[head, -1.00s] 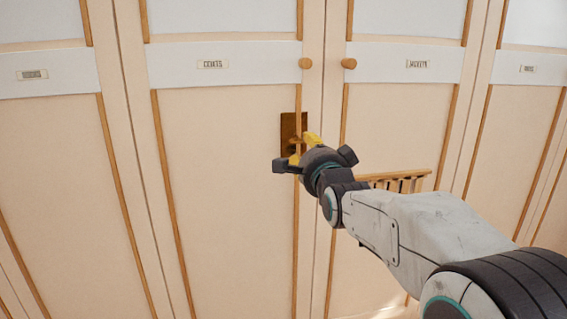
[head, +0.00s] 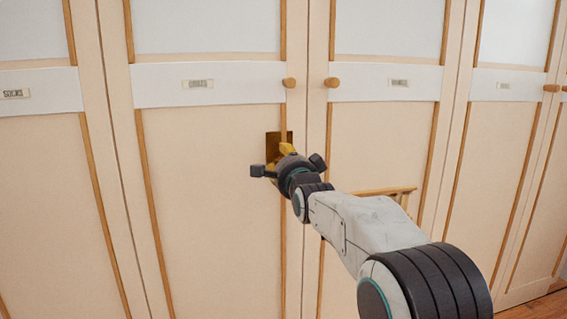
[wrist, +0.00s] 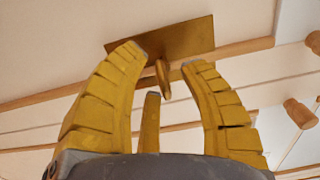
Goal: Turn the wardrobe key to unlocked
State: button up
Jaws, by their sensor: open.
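The wardrobe's brass lock plate (head: 272,141) is on the inner edge of a cream door, below its round wooden knob. In the wrist view the plate (wrist: 190,36) lies just beyond my fingertips. The brass key (wrist: 163,78) stands out from the plate, its head seen nearly edge-on. My gripper (head: 277,163) is at the plate and hides the key in the head view. In the wrist view my gripper (wrist: 164,62) is open, with yellow fingers on both sides of the key and a third finger below. I see a gap between the key and the side fingers.
Two round wooden knobs (head: 289,83) (head: 332,83) sit above the lock on neighbouring doors. A small wooden rail (head: 385,191) shows behind my arm at the right. Flat wardrobe doors fill the view, with wooden floor (head: 540,304) at the lower right.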

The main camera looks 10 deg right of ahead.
jog(key=shift+w, duration=0.1)
jog(key=shift+c, duration=0.2)
grip_shut()
dwell(0.4)
